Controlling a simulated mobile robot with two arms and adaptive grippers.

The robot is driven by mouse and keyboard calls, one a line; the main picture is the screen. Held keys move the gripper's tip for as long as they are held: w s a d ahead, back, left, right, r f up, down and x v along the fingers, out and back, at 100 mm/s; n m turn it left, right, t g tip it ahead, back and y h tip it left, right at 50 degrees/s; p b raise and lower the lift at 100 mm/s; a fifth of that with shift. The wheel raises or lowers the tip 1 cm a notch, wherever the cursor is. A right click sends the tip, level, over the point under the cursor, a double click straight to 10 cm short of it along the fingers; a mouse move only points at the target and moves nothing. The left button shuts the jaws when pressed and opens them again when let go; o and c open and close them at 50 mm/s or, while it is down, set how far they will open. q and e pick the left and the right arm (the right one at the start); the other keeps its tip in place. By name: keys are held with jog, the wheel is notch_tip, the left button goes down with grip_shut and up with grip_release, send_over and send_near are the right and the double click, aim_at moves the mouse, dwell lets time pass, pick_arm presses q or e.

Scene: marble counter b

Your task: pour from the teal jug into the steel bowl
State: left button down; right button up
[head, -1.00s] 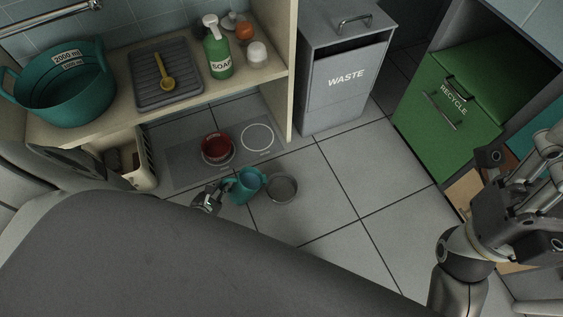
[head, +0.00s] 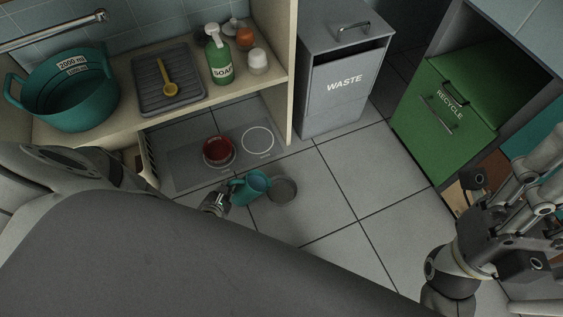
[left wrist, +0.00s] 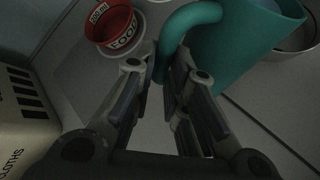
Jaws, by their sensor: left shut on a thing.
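The teal jug (head: 246,190) is in the head view, with its mouth close beside the left rim of the steel bowl (head: 284,190). The jug looks tipped a little toward the bowl. My left gripper (head: 224,199) is shut on the jug's handle. In the left wrist view the handle (left wrist: 186,22) passes between the fingers, and the jug body (left wrist: 243,40) hides part of the bowl (left wrist: 304,42). I cannot see what is inside the jug or bowl. My right arm is at the right edge of the head view; its finger state is unclear.
A shelf holds a large teal pot (head: 75,100), a drying tray (head: 150,100) and a soap bottle (head: 219,62). The waste bin (head: 345,95) and recycle bin (head: 430,130) stand beyond. Tiles right of the steel bowl are clear.

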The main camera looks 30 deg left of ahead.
pick_arm(q)
jog(key=shift+w+d+r+p, duration=0.3)
jog(key=shift+w+d+r+m+g+y, duration=0.15)
jog(key=shift+d+m+g+y, duration=0.15)
jog(key=shift+y, duration=0.1)
dwell(0.5)
jog(key=shift+w+d+r+g+y+p, duration=0.15)
jog(key=shift+w+d+g+y+p, duration=0.05)
jog(key=shift+g+y+p, duration=0.15)
dwell(0.4)
jog(key=shift+w+d+r+m, duration=0.1)
jog(key=shift+d+m, duration=0.15)
jog(key=shift+m, duration=0.15)
jog(key=shift+w+d+r+g+y, duration=0.15)
jog(key=shift+g+y, duration=0.1)
jog(key=shift+y, duration=0.2)
dwell(0.5)
jog(key=shift+w+d+r+m, duration=0.1)
jog(key=shift+d+r+m, duration=0.05)
jog(key=shift+r+m, duration=0.15)
dwell(0.5)
jog(key=shift+w+d+r+g+y, duration=0.1)
jog(key=shift+d+r+g+y, duration=0.1)
jog(key=shift+r+g+y, duration=0.1)
dwell(0.4)
jog(key=shift+w+d+r+m, duration=0.1)
jog(key=shift+r+m, duration=0.05)
jog(key=shift+m, duration=0.15)
dwell(0.5)
